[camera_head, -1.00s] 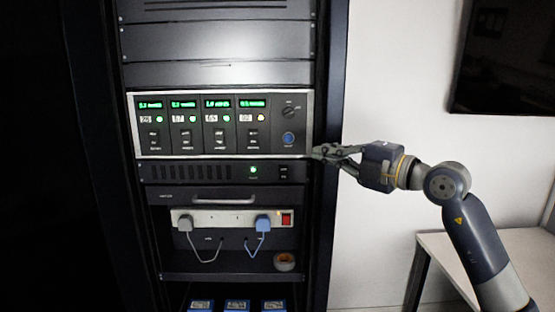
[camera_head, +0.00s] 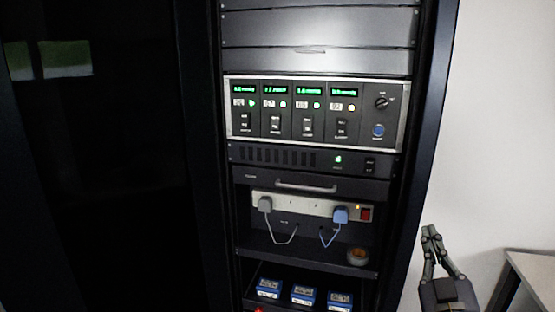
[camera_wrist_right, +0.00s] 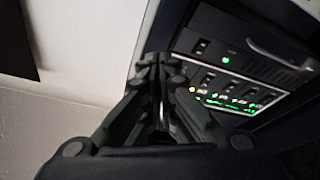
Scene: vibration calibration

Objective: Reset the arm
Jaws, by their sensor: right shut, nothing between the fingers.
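My right gripper (camera_head: 431,232) stands at the lower right of the head view, in front of the white wall and to the right of the rack. Its fingers point up and are shut with nothing between them. In the right wrist view its fingertips (camera_wrist_right: 154,58) meet, and the rack's panels show beyond them to the right. The calibration unit (camera_head: 316,112) in the rack has several green displays, a knob (camera_head: 382,102) and a blue button (camera_head: 378,131). My gripper is apart from it. My left gripper is not in view.
The rack also holds a power strip (camera_head: 298,204) with a grey plug (camera_head: 265,204) and a blue plug (camera_head: 340,214), a tape roll (camera_head: 358,257) on a shelf, and several blue boxes (camera_head: 304,294). A table (camera_head: 534,272) stands at the right. The wall area beside the rack is clear.

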